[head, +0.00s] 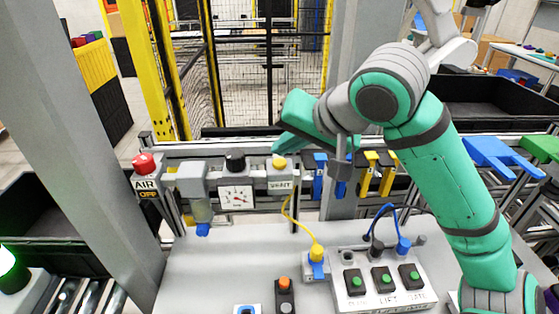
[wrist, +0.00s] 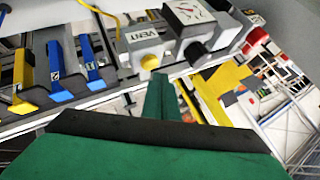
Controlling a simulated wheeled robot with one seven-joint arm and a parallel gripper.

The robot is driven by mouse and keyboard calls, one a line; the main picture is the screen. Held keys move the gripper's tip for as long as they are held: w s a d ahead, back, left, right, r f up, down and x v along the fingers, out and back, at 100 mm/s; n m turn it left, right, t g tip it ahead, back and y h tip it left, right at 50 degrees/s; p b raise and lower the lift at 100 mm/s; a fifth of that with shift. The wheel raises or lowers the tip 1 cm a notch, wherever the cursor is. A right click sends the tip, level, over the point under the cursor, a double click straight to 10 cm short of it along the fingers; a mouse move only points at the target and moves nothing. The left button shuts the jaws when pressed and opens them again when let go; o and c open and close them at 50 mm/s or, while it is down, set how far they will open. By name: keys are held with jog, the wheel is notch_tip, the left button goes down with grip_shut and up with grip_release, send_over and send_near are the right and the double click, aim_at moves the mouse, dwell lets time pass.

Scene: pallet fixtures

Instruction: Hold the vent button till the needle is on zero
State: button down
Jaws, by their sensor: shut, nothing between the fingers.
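The yellow vent button (head: 279,162) sits on top of a grey block labelled VENT (head: 280,185); in the wrist view the button (wrist: 150,62) shows just ahead of the fingertips. The white square gauge (head: 237,197) is left of the block, and its needle is too small to read surely. My green gripper (head: 279,146) is shut and empty, its tips close to the button on its far side in the head view. The gripper also shows in the wrist view (wrist: 160,80). I cannot tell whether the tips touch the button.
A red knob (head: 144,163) with an AIR OFF sign stands left of the gauge, and a black knob (head: 235,160) above it. Blue and yellow hooks (head: 372,172) hang right of the vent block. A button box (head: 382,280) and yellow and blue cables are on the grey table.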

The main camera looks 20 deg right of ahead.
aim_at(283, 165)
jog(key=shift+f, duration=0.1)
jog(key=shift+f, duration=0.25)
jog(key=shift+f, duration=0.5)
dwell(2.5)
dwell(2.0)
jog(key=shift+r, duration=0.9)
jog(key=shift+r, duration=0.15)
jog(key=shift+r, duration=2.4)
